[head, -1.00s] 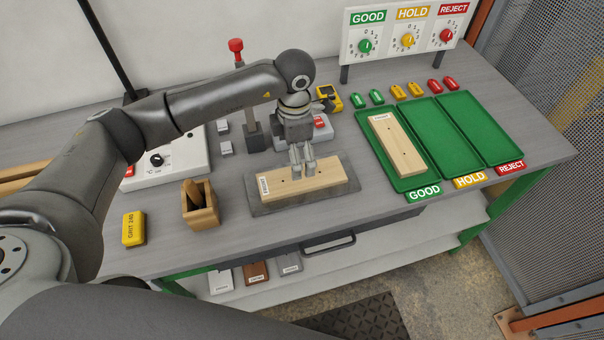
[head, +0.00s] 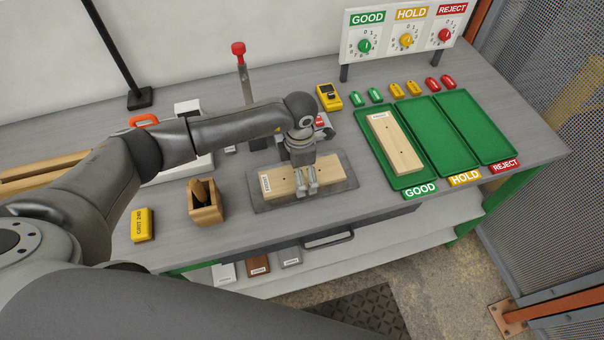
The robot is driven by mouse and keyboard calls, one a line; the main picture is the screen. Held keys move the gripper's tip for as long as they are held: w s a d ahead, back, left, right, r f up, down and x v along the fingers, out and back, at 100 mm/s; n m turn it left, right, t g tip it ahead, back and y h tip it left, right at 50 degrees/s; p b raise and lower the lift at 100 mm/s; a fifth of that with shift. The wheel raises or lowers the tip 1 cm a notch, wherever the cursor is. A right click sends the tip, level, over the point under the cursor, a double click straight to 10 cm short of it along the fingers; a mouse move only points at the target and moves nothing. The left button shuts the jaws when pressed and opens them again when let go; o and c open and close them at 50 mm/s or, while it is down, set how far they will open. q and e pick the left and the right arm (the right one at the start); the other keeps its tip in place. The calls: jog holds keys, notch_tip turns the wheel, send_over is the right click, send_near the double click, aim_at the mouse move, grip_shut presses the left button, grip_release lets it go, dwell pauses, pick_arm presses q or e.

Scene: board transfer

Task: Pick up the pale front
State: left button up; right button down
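A pale wooden front (head: 333,172) with a white label at its left end lies on the dark grey mat (head: 258,206) on the bench. My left gripper (head: 307,191) points down at the front's middle, and its fingers cover part of the front's near side. The fingertips look close to the wood; whether they touch it or grip it is not clear. A second pale front (head: 396,146) lies in the green GOOD tray (head: 375,125). My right gripper is not in view.
The HOLD tray (head: 440,133) and REJECT tray (head: 480,128) are empty. A wooden holder (head: 205,212) and yellow grit block (head: 142,225) stand left of the mat. A red-knobbed lever (head: 239,52) rises behind it. Several boards, including a brown one (head: 258,265), rest on the lower shelf.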

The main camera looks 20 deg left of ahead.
pick_arm(q)
jog(key=c, duration=1.1)
jog(key=shift+c, duration=0.2)
jog(key=shift+r, duration=0.1)
jog(key=shift+w+r+b, duration=0.1)
jog(key=shift+r+b, duration=0.4)
jog(key=shift+b, duration=0.15)
jog(key=s+r+b, duration=0.1)
jog(key=r, duration=0.1)
jog(key=s+r+b, duration=0.1)
jog(key=s+r, duration=0.1)
jog(key=s+r+b, duration=0.1)
jog(key=r, duration=0.1)
jog(key=shift+s+d+r, duration=0.2)
jog(key=shift+d+r, duration=0.2)
jog(key=s+d+r+b, duration=0.1)
jog(key=s+r+b, duration=0.2)
jog(key=s, duration=0.6)
notch_tip(320, 180, up, 2)
jog(key=shift+s+d+r+b, duration=0.1)
jog(key=shift+s+d+b, duration=0.15)
jog(key=shift+s+b, duration=0.15)
jog(key=shift+w, duration=0.1)
